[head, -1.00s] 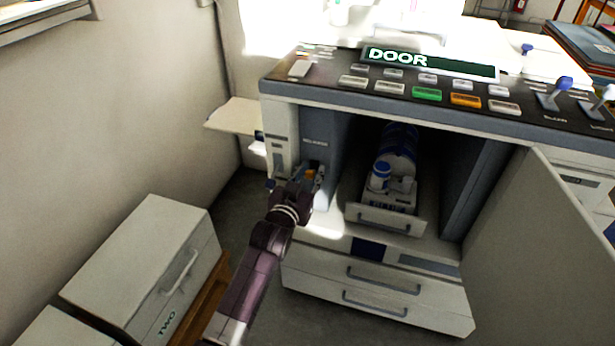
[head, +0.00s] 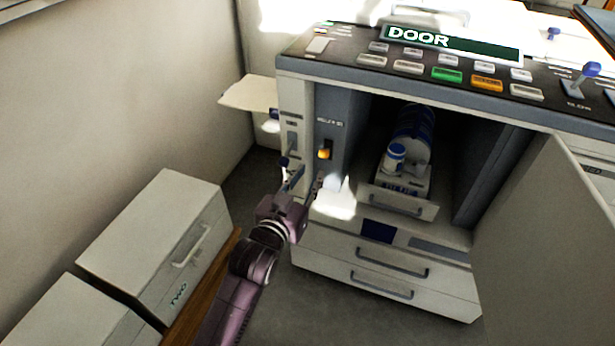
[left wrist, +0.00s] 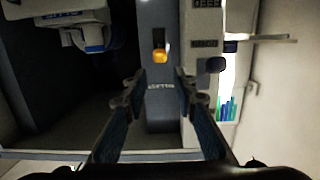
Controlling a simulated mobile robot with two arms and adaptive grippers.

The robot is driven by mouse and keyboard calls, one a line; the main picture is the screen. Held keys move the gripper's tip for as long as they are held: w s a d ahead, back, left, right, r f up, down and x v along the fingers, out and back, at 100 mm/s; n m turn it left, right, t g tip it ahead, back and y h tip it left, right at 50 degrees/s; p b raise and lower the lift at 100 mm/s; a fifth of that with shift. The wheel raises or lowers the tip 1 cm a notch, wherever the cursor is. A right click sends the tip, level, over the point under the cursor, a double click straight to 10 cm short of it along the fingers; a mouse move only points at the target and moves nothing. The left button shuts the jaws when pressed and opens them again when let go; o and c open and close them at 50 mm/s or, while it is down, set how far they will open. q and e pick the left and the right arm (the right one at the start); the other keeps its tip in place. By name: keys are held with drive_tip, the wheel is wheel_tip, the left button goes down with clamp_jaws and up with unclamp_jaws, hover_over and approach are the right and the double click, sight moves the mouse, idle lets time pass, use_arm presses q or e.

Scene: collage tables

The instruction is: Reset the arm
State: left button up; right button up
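My left arm comes up from the bottom in the head view. My left gripper (head: 306,184) is in front of the copier's (head: 297,102) left front post, a little below an orange release lever (head: 324,154). In the left wrist view the fingers (left wrist: 162,110) are spread apart with nothing between them, and the orange lever (left wrist: 160,55) lies beyond the fingertips, apart from them. The copier's door (head: 545,240) stands open at the right. Inside the bay is a pulled-out unit (head: 397,206) with a blue and white cartridge (head: 396,158). My right gripper is not in view.
White boxes, one marked TWO (head: 150,240), stand at the lower left. A tray (head: 250,94) juts from the copier's left side. Drawers (head: 385,270) are below the bay. Grey floor (head: 315,310) is clear in front.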

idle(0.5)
